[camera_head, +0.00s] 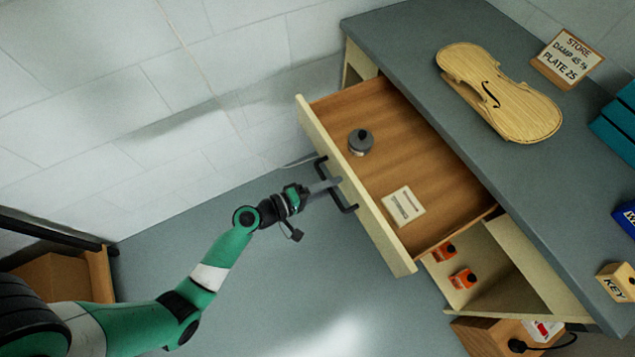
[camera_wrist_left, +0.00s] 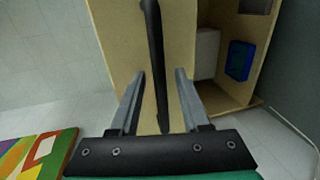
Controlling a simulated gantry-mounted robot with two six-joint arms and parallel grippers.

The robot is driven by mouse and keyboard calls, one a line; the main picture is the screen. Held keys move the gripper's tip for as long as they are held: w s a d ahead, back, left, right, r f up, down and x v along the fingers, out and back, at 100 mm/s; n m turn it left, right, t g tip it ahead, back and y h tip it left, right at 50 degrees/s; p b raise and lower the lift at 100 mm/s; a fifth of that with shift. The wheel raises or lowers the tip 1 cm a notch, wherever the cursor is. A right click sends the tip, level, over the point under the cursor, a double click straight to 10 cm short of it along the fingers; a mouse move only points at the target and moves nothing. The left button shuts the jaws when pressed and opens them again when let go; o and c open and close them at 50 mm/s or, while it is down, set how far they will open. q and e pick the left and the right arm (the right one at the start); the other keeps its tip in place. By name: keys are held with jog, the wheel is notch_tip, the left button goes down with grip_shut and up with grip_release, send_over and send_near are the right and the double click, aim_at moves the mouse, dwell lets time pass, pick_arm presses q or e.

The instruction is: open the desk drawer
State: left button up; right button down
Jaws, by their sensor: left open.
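The desk drawer (camera_head: 440,190) is pulled far out of the desk, its wooden inside showing from above. Its cream front (camera_head: 370,220) carries a black bar handle (camera_head: 348,208). My left gripper (camera_head: 328,185) is at the handle, with its fingers pointing at the drawer front. In the left wrist view the open fingers (camera_wrist_left: 160,76) stand on either side of the handle (camera_wrist_left: 157,40), with gaps visible, so they are not clamped on it. My right gripper is not in view.
In the drawer lie a grey round weight-like object (camera_head: 360,142) and a pale card (camera_head: 402,207). The desk top (camera_head: 400,40) holds a violin plate (camera_head: 500,95), a sign (camera_head: 567,58) and a KEY box (camera_head: 617,282). Orange items (camera_head: 462,279) sit on a shelf below. Floor before the drawer is clear.

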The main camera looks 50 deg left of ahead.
pick_arm(q)
jog(key=p+v, duration=0.3)
jog(key=v, duration=0.8)
jog(key=shift+s+p, duration=0.3)
jog(key=shift+s, duration=0.05)
